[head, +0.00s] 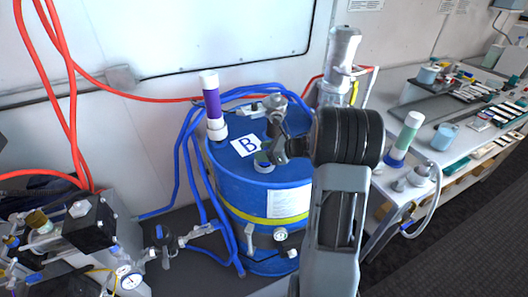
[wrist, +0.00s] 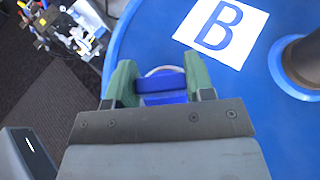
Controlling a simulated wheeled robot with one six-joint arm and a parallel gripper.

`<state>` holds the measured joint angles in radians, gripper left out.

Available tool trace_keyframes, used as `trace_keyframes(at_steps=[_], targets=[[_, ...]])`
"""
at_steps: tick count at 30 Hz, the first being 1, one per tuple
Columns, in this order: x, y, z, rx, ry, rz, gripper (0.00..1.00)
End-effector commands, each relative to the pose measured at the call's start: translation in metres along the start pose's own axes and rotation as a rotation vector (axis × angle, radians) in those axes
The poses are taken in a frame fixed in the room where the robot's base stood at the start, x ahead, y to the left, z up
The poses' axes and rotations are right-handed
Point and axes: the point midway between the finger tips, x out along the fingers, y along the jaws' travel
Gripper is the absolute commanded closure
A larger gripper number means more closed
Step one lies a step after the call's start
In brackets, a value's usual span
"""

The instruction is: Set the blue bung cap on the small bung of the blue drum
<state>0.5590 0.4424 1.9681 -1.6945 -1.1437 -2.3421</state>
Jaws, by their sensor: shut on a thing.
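The blue drum (head: 262,185) stands upright against the wall, with a white "B" label on its top; the top also fills much of the wrist view (wrist: 145,30). My gripper (head: 264,160) is low at the near side of the drum top. In the wrist view its green fingers (wrist: 160,84) are shut on the blue bung cap (wrist: 163,86). A pale round rim (wrist: 164,71) shows just beyond the cap, probably the small bung. I cannot tell whether the cap touches it or is seated. My gripper hides most of this spot in the head view.
A purple and white cylinder (head: 211,105) stands at the drum's left rim. A grey fitting (wrist: 303,60) rises from the top, right of the cap. Blue hoses (head: 185,160) loop around the drum. A bench (head: 430,125) with bottles stands right.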

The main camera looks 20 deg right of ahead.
Motion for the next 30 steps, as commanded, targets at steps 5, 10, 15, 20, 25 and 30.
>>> trace_keyframes(at_steps=[5, 10, 15, 20, 25, 30], targets=[[0.001, 0.000, -0.003, 0.000, 0.000, 0.000, 0.75], [0.002, 0.000, -0.005, 0.000, 0.000, 0.000, 0.75], [0.003, 0.000, -0.008, -0.001, 0.000, 0.000, 0.75], [0.004, 0.000, -0.010, -0.001, 0.000, 0.000, 0.75], [0.004, 0.000, -0.011, -0.001, 0.000, 0.000, 0.45], [0.004, 0.000, -0.011, 0.000, 0.000, 0.000, 0.41]])
